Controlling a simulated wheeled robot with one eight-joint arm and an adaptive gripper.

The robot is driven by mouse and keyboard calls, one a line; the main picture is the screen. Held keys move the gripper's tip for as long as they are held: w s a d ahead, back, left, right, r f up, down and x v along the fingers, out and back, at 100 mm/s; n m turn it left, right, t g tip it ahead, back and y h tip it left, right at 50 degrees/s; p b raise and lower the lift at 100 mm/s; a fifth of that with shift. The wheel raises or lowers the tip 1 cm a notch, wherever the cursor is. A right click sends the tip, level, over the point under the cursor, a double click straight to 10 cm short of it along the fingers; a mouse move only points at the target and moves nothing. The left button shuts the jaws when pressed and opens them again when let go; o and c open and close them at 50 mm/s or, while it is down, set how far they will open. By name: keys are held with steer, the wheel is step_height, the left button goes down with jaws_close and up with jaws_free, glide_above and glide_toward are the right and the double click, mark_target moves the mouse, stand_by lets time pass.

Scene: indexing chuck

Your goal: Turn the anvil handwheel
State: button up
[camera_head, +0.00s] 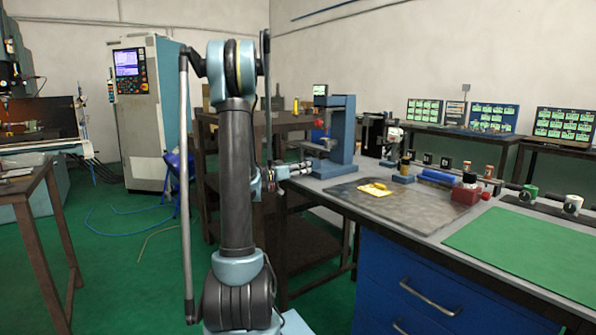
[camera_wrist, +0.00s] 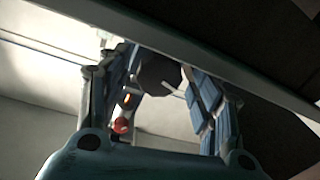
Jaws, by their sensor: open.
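A blue bench stand (camera_head: 343,130) with a red knob (camera_head: 318,123) stands at the left end of the workbench; I take it to be the anvil device. My gripper (camera_head: 297,168) is at its left, level with its lower part and close to it. In the wrist view my gripper (camera_wrist: 160,66) has its two padded fingers apart. A dark, roundish part (camera_wrist: 158,75) shows between the fingertips, perhaps the handwheel; I cannot tell whether they touch it. A red ball (camera_wrist: 121,125) shows beyond the left finger. In the head view the handwheel is not clearly visible.
The workbench carries a grey mat (camera_head: 372,212) with a yellow item (camera_head: 376,190), a red block (camera_head: 467,190) and a green mat (camera_head: 530,250). Blue drawers (camera_head: 425,285) are below. A dark-framed bench (camera_head: 205,150) is behind my arm.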

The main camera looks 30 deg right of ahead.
steer(key=c, duration=1.1)
steer(key=shift+o, duration=0.2)
steer(key=shift+w+n, duration=0.1)
steer(key=shift+n, duration=0.9)
steer(key=o, duration=1.1)
steer(key=shift+c, duration=0.2)
steer(key=shift+a, duration=0.1)
steer(key=s+a, duration=0.2)
steer(key=a, duration=0.9)
steer(key=shift+a, duration=0.4)
